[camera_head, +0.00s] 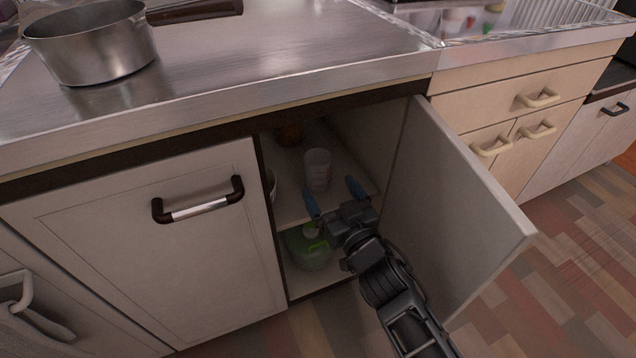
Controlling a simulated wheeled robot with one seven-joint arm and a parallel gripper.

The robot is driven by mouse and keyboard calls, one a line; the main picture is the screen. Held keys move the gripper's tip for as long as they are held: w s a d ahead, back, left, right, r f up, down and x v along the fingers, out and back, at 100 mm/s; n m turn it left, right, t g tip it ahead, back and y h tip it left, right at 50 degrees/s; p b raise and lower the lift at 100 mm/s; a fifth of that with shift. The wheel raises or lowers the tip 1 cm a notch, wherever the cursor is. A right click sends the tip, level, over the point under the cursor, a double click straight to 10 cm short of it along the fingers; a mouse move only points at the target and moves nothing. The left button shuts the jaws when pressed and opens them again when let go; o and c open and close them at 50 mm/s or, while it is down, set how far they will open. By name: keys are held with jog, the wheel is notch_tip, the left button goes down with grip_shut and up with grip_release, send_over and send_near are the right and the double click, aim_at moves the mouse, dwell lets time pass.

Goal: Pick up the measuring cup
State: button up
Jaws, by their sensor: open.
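The measuring cup (317,170) is a whitish, upright cup on the upper shelf (291,206) inside the open cabinet. My gripper (332,193) is at the cabinet opening with its two blue-tipped fingers spread apart. The fingers are in front of the cup and a little below it in the picture. Nothing is between them. I cannot tell exactly how far the fingertips are from the cup.
The open cabinet door (457,200) stands close to the right of my arm. A bowl (270,184) is partly hidden at the shelf's left, and a brown object (290,134) is behind. A pot (91,43) is on the counter.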

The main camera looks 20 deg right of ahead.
aim_at(323, 177)
jog(key=shift+w+d, duration=0.15)
jog(key=shift+w, duration=3.8)
jog(key=shift+c, duration=0.3)
jog(key=c, duration=1)
jog(key=shift+r, duration=0.15)
